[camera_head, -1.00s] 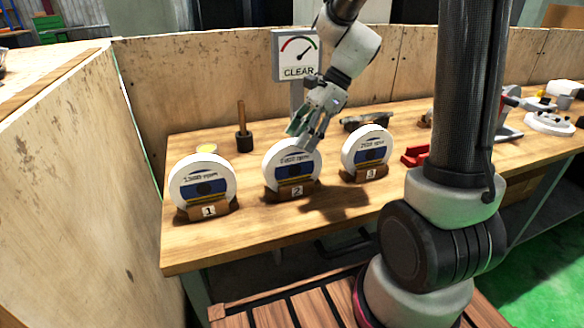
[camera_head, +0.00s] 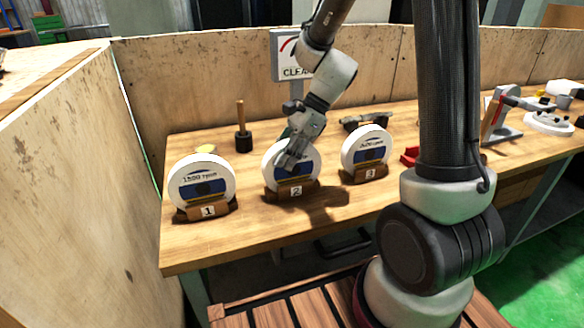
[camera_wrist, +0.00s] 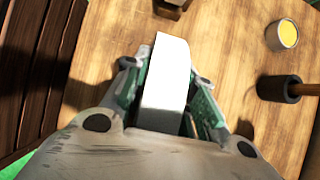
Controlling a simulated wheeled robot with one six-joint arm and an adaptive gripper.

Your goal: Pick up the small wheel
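Three white grinding wheels with blue labels stand upright in brown wooden holders on the bench: wheel 1 (camera_head: 201,181) at left, wheel 2 (camera_head: 283,176) in the middle, wheel 3 (camera_head: 366,148) at right. They look close in size, so I cannot tell for sure which is the small one. My gripper (camera_head: 290,162) is down over wheel 2 and hides part of its face. In the wrist view, the white rim of wheel 2 (camera_wrist: 167,75) lies between my fingers (camera_wrist: 166,92), which have green pads. The fingers look open around it, with a narrow gap at the right.
A dark pot with a wooden handle (camera_head: 243,138) and a yellow-topped cup (camera_wrist: 288,34) stand behind the wheels. A gauge sign (camera_head: 285,60) rises behind my arm. Red and grey tools are at right. Wooden panels wall the bench (camera_head: 185,250) at back and left.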

